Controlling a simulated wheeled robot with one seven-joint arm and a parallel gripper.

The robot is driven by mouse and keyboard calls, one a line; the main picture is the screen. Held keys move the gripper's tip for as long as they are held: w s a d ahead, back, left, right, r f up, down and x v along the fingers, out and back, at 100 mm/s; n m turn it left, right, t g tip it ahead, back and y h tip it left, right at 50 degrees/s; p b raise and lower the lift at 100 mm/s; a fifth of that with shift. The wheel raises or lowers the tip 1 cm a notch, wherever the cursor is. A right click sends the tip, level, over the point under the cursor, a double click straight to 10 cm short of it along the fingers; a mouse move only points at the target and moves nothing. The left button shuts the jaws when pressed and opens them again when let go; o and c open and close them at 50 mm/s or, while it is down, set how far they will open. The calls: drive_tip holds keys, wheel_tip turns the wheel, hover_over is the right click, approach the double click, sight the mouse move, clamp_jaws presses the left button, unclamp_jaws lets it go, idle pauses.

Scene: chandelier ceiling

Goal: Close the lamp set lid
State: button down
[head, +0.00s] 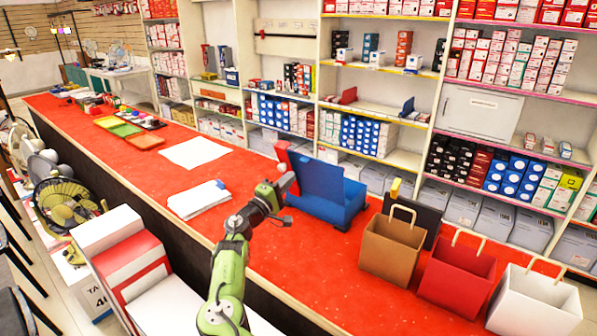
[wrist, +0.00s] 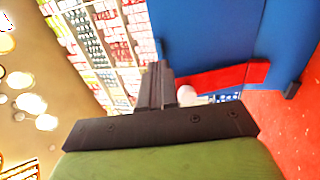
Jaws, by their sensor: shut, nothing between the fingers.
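The lamp set is a blue box (head: 345,212) on the red counter, right of my arm in the head view. Its blue lid (head: 321,183) stands raised, so the box is open. A red piece (head: 282,153) shows at its left. My gripper (head: 288,183) is beside the left side of the raised lid. In the wrist view my gripper (wrist: 155,82) has its dark fingers together, with nothing held. There, a large blue panel (wrist: 240,35), a red strip (wrist: 222,77) and a white rounded object (wrist: 187,95) lie to the right of the fingers. I cannot tell whether they touch.
Brown (head: 392,247), red (head: 458,276) and white (head: 535,303) bags stand right of the box. White papers (head: 198,199) and colored trays (head: 125,130) lie farther left on the counter (head: 300,265). Stocked shelves stand behind.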

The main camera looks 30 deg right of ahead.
drive_tip(key=x, duration=0.5)
drive_tip(key=shift+d, duration=0.25)
